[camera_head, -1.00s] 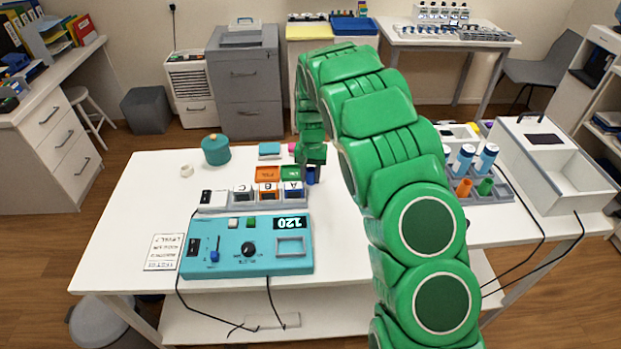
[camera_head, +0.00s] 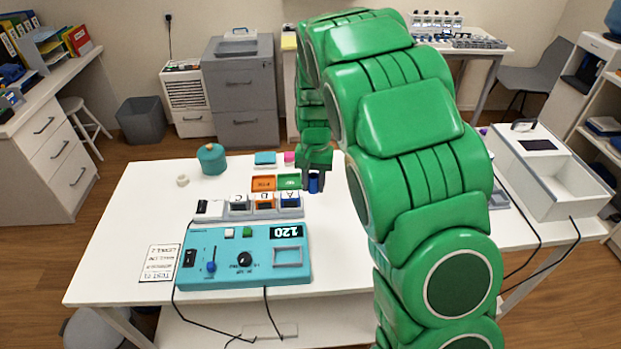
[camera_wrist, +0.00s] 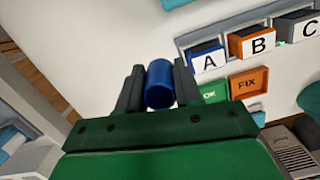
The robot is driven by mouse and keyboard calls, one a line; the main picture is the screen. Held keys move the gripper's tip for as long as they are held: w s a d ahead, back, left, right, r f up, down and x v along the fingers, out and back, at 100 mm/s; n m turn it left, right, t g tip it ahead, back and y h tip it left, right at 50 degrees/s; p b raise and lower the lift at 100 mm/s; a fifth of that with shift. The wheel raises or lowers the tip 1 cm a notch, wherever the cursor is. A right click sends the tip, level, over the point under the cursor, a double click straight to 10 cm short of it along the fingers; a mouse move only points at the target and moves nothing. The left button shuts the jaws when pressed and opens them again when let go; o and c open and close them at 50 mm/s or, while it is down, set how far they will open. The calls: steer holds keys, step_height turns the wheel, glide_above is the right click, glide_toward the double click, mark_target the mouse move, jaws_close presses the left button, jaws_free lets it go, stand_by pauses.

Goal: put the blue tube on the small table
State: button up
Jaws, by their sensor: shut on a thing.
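The blue tube (camera_head: 313,185) is between the fingers of my gripper (camera_head: 314,176), over the white workbench (camera_head: 140,215), right of the lettered blocks. In the wrist view the tube (camera_wrist: 160,84) shows as a dark blue cylinder between two dark fingers of the gripper (camera_wrist: 158,80), which are shut on it. I cannot tell whether its lower end touches the bench. A white table (camera_head: 492,50) stands at the back right; I cannot tell whether it is the small table.
Blocks A, B and C (camera_head: 265,203) stand beside the tube, with green (camera_head: 289,181) and orange (camera_head: 264,183) trays behind. A turquoise control box (camera_head: 215,258) lies in front. A white open bin (camera_head: 570,180) stands right. My arm hides much of the bench's right side.

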steer(key=shift+s+r, duration=1.1)
steer(key=shift+s, duration=1.15)
steer(key=w+d+f+n, duration=0.2)
steer(key=w+d+f, duration=0.3)
steer(key=w+d, duration=0.3)
steer(key=shift+d, duration=0.2)
